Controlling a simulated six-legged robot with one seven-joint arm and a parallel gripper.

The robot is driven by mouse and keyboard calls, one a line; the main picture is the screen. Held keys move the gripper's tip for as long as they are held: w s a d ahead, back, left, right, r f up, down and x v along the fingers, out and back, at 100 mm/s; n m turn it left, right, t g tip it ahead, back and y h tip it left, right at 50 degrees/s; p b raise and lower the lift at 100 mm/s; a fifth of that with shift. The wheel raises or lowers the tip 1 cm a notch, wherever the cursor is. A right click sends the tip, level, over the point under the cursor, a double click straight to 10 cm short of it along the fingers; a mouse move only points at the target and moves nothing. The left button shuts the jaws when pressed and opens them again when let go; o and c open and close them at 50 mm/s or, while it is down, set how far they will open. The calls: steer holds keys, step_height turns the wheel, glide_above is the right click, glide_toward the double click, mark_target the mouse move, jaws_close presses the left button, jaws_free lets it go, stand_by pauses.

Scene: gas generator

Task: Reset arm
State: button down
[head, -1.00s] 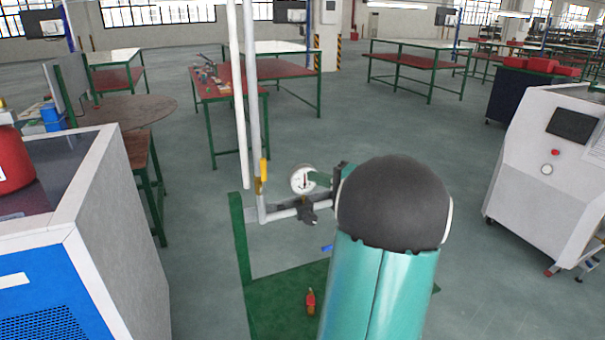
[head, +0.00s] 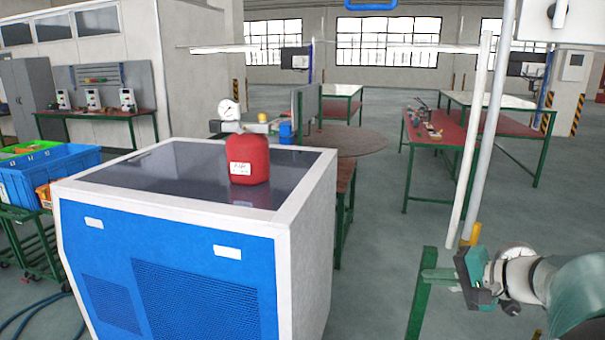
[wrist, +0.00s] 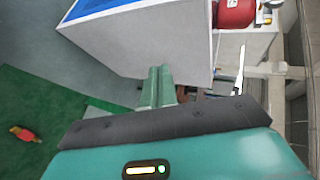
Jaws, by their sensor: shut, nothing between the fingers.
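My gripper (head: 432,276) shows at the lower right of the head view, with its teal fingers together and pointing left. In the wrist view the closed fingers (wrist: 155,78) point up past the dark edge of my wrist. Nothing is held between them. The fingers appear over the floor, to the right of the blue-and-white generator cabinet (head: 315,250) in the head view. Exact clearance cannot be told.
A red canister (head: 249,160) stands on the cabinet top. Tall white pipes (head: 487,130) with a yellow handle (head: 470,234) rise behind my gripper. A blue crate (head: 52,178) stands at left. Tables stand farther back.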

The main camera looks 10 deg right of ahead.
steer(key=s+a+f+n+g+h, duration=0.1)
steer(key=s+a+n, duration=0.4)
steer(key=a, duration=0.7)
steer(key=s+a+f+n+g+h, duration=0.2)
steer(key=s+a+n+g+h, duration=0.2)
steer(key=a, duration=0.8)
steer(key=s+n+h, duration=0.1)
steer(key=s+n, duration=0.1)
steer(key=s, duration=0.1)
steer(key=shift+s+f, duration=0.25)
steer(key=shift+s, duration=0.15)
